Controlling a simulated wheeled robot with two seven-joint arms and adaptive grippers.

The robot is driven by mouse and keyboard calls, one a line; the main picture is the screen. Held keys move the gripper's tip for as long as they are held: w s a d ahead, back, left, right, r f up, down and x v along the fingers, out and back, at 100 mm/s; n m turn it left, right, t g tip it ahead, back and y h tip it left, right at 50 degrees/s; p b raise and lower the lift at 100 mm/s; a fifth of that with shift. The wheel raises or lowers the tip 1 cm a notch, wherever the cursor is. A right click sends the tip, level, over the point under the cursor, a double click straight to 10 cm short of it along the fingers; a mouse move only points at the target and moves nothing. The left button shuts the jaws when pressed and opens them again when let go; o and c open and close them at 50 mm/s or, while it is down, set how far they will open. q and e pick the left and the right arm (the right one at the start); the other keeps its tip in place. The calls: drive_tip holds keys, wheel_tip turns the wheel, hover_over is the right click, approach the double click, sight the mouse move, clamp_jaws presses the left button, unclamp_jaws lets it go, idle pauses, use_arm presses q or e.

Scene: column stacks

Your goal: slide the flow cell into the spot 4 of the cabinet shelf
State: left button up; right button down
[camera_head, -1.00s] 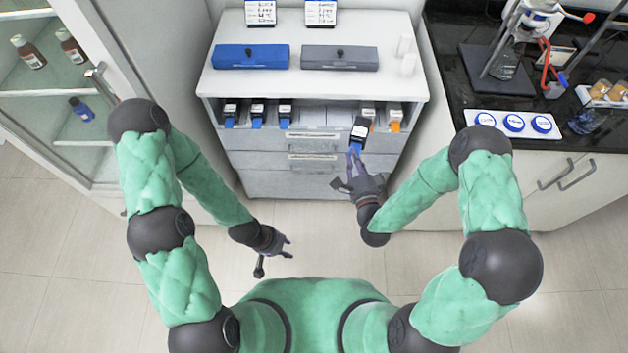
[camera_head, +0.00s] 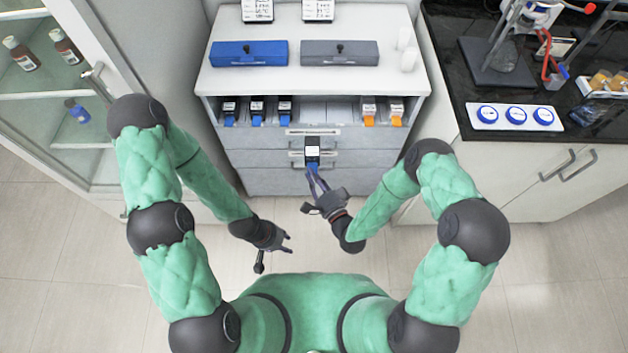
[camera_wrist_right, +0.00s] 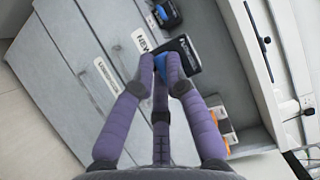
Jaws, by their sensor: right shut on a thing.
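The flow cell (camera_head: 313,147) is black with a white label and a blue tab. My right gripper (camera_head: 313,173) is shut on its blue end and holds it in front of the drawers, just below the shelf's front edge. In the right wrist view the flow cell (camera_wrist_right: 182,55) sits between the fingertips (camera_wrist_right: 160,68). The cabinet shelf (camera_head: 327,112) has several cells in its row: blue-tabbed ones (camera_head: 257,111) at left, orange-tabbed ones (camera_head: 369,111) at right, with bare room between them. My left gripper (camera_head: 284,243) is empty, low and away from the cabinet; its fingers look spread.
A blue box (camera_head: 249,54) and a grey box (camera_head: 340,53) stand on the cabinet top. A dark bench (camera_head: 455,60) stands at right, a glass-door cabinet (camera_head: 85,130) at left. Open floor lies in front.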

sight(314, 162)
drive_tip(key=shift+w, duration=2.8)
drive_tip(key=shift+w+b, duration=0.75)
drive_tip(key=shift+w, duration=2)
drive_tip(key=w+b, duration=0.2)
drive_tip(key=w, duration=0.3)
drive_tip(key=shift+w+f, duration=0.15)
drive_tip(key=shift+f, duration=0.05)
drive_tip(key=c, duration=1.2)
unclamp_jaws()
